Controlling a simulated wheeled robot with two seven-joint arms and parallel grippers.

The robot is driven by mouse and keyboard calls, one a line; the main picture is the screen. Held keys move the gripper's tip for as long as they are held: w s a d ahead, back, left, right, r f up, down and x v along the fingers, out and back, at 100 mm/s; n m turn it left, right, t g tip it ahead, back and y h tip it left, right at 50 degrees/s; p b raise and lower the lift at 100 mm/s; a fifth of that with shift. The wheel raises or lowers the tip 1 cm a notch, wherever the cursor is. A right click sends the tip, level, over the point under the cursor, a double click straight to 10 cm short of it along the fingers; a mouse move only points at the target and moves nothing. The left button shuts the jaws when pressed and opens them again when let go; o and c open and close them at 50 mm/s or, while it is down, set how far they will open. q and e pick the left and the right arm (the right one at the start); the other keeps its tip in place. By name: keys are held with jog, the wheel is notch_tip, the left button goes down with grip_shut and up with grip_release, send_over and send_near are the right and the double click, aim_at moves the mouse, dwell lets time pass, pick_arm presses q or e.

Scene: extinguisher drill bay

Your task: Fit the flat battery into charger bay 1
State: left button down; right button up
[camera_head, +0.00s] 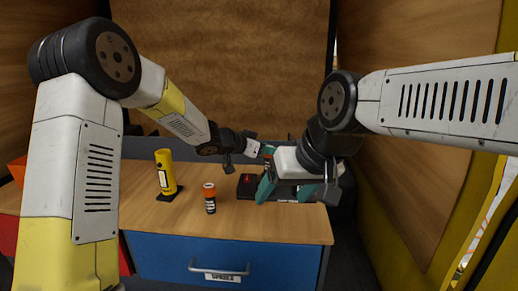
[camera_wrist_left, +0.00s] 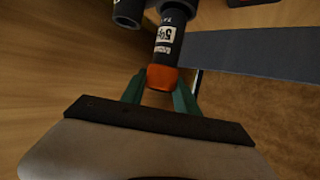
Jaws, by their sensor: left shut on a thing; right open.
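My left gripper (camera_head: 267,153) is above the back of the bench, partly hidden behind my right gripper. In the left wrist view its green fingers (camera_wrist_left: 161,92) are shut on the orange end of a dark battery (camera_wrist_left: 167,45) with a white label. A dark charger block (camera_head: 248,187) with a red light sits on the bench; its right part is hidden by my right gripper (camera_head: 287,190), which is open with its fingers apart. Another battery (camera_head: 210,200), dark with an orange top and white label, stands upright on the bench. I cannot tell which bay is which.
A yellow torch (camera_head: 165,173) stands on a black base at the left of the bench. The wooden bench top (camera_head: 240,220) is clear at the front, above a blue drawer (camera_head: 200,258). A dark cylinder (camera_wrist_left: 128,10) is beside the held battery's far end in the wrist view.

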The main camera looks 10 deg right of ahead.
aim_at(265, 168)
pick_arm(q)
jog(key=shift+f, duration=3.55)
jog(key=c, duration=0.8)
grip_release()
jog(key=shift+c, duration=0.2)
jog(key=shift+a, duration=0.15)
jog(key=v, duration=0.7)
jog(key=shift+s+a, duration=0.2)
jog(key=shift+r, duration=0.2)
